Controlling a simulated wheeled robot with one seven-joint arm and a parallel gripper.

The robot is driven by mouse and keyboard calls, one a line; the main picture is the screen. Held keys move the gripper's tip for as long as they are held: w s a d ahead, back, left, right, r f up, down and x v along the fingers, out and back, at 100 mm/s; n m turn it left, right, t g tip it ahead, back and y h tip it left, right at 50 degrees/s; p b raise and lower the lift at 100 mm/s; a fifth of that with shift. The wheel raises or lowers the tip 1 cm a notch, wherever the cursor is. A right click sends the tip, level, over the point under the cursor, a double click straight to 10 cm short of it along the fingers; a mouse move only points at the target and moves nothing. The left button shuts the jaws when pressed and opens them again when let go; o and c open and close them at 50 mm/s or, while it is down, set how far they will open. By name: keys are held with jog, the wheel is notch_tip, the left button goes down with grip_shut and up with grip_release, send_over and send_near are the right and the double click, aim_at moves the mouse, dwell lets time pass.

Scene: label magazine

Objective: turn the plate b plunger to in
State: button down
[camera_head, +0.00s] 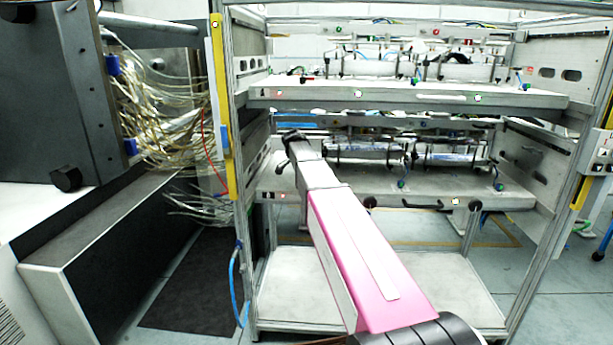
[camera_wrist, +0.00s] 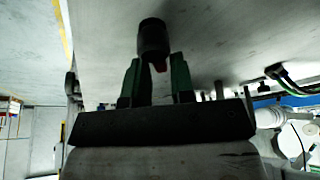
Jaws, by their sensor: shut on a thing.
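In the head view my gripper (camera_head: 291,138), at the end of my pink and grey arm, is at the front left of the rack, in front of the gap between the upper plate (camera_head: 420,97) and the lower plate (camera_head: 420,194). In the wrist view my gripper (camera_wrist: 156,68) has its two dark green fingers shut on a black cylindrical plunger knob (camera_wrist: 153,38). The knob is seen against a broad grey surface. No letter on either plate is legible, and the far end of the plunger is hidden.
The rack's left post (camera_head: 228,160) with its yellow strip stands left of my gripper. Loose pale hoses (camera_head: 165,100) hang further left. Cylinders (camera_head: 375,152) sit on the lower plate. A black handle (camera_head: 422,206) and black knobs line its front edge.

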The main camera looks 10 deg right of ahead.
jog(key=m+g, duration=0.1)
jog(key=m, duration=0.3)
jog(key=shift+s+m+g, duration=0.3)
jog(key=shift+s+g, duration=0.05)
jog(key=shift+g, duration=0.05)
jog(key=shift+s+m+g, duration=0.25)
jog(key=shift+m+g, duration=0.25)
jog(key=shift+m, duration=1)
jog(key=shift+a, duration=0.1)
jog(key=c, duration=1.2)
grip_release()
jog(key=shift+o, duration=0.2)
jog(key=v, duration=0.7)
jog(key=shift+w+a+r, duration=0.1)
jog(key=shift+r, duration=0.1)
